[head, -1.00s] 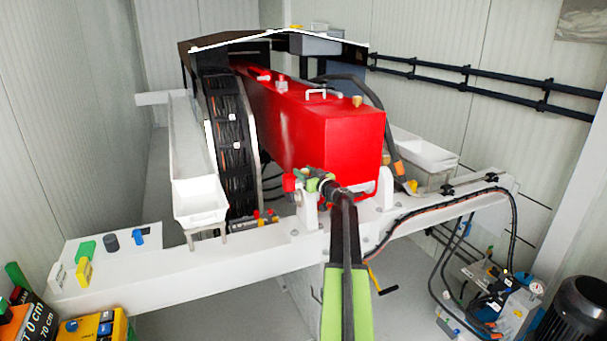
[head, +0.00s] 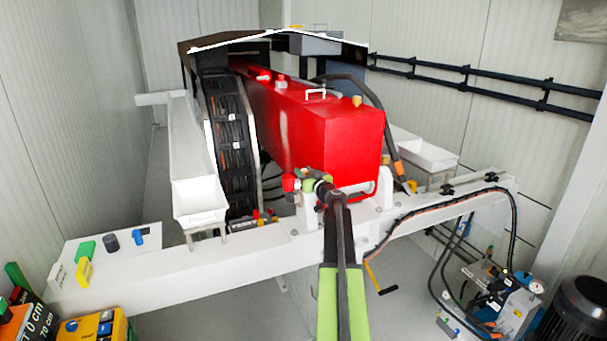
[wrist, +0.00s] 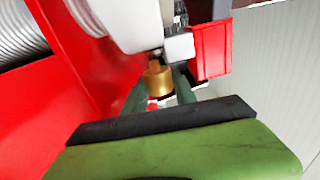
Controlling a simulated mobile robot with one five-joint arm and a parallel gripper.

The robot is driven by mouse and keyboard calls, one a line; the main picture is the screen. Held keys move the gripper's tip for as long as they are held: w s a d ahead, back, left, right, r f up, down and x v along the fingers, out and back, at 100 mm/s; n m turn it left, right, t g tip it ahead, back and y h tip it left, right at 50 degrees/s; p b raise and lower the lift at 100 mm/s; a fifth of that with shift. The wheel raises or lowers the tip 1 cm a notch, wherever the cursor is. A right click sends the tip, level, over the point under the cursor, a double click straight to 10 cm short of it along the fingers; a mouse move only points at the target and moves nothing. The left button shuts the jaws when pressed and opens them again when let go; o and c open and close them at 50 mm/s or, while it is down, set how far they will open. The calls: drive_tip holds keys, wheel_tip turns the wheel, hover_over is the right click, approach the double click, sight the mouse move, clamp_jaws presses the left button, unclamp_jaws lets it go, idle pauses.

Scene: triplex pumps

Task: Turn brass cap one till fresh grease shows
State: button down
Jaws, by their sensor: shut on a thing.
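The brass cap (wrist: 157,79) shows in the wrist view below a white round part, beside a red surface. My gripper (wrist: 160,92) has its dark green fingers on either side of the cap and is shut on it. Part of the cap is hidden by the fingers and the gripper body. In the head view my gripper (head: 306,180) is at the near end of the red housing, next to a small red part (head: 289,182). The cap cannot be made out there. I see no grease in either view.
The long red housing (head: 310,135) stands behind my gripper on a white frame (head: 270,240). A white trough (head: 200,200) and a black cable chain (head: 232,150) lie to its left. A black hose (head: 512,225) runs along the frame at right.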

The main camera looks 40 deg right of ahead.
drive_tip(key=shift+w+a+m+g+h, duration=0.1)
drive_tip(key=shift+m+g+h, duration=0.8)
drive_tip(key=shift+m+h, duration=0.4)
drive_tip(key=shift+w+a+m+g+h, duration=0.1)
drive_tip(key=shift+m+g+h, duration=0.85)
drive_tip(key=shift+h, duration=0.65)
drive_tip(key=shift+d+m+g+h, duration=0.1)
drive_tip(key=shift+m+g+h, duration=0.15)
drive_tip(key=shift+m+h, duration=0.15)
drive_tip(key=c, duration=1.3)
unclamp_jaws()
drive_tip(key=shift+s+a, duration=0.3)
drive_tip(key=v, duration=1.6)
drive_tip(key=shift+s+a+r, duration=0.1)
drive_tip(key=shift+s+a, duration=0.05)
drive_tip(key=shift+s, duration=0.2)
